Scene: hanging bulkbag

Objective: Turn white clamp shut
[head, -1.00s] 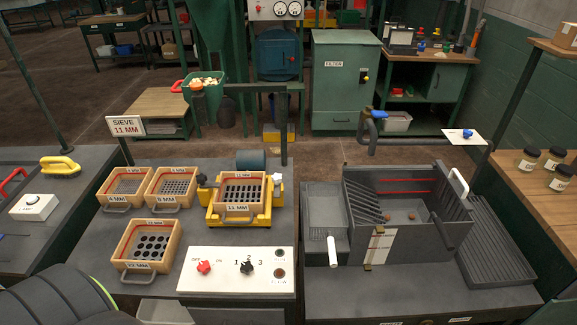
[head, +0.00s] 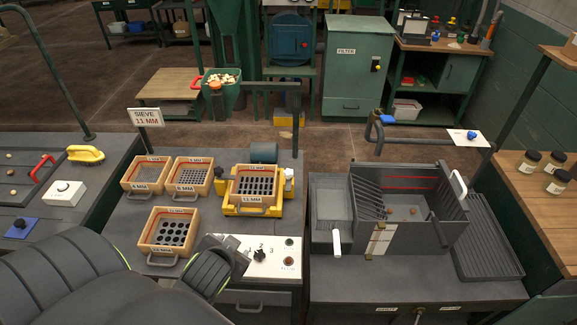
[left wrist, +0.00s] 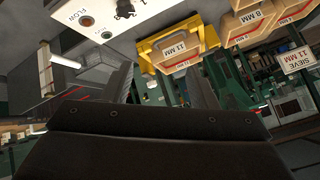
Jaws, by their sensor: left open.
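The white clamp (head: 289,174) is a small piece at the right side of the yellow shaker frame (head: 231,209), in the head view. The frame holds the wooden 11 MM sieve (head: 254,201), and both also show in the left wrist view, where the sieve (left wrist: 172,50) appears upside down. A black clamp (head: 219,173) is on the frame's left side. My left gripper (head: 232,246) is over the left part of the white control panel, in front of and below the shaker. In the left wrist view its fingers (left wrist: 160,88) are apart and empty. My right gripper is not in view.
Several other wooden sieves (head: 170,234) lie left of the shaker. The white control panel (head: 275,258) with knobs is in front of it. A dark roller (head: 264,152) and a post stand behind. A grey bin (head: 400,240) with a white-handled lever (head: 337,243) is to the right.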

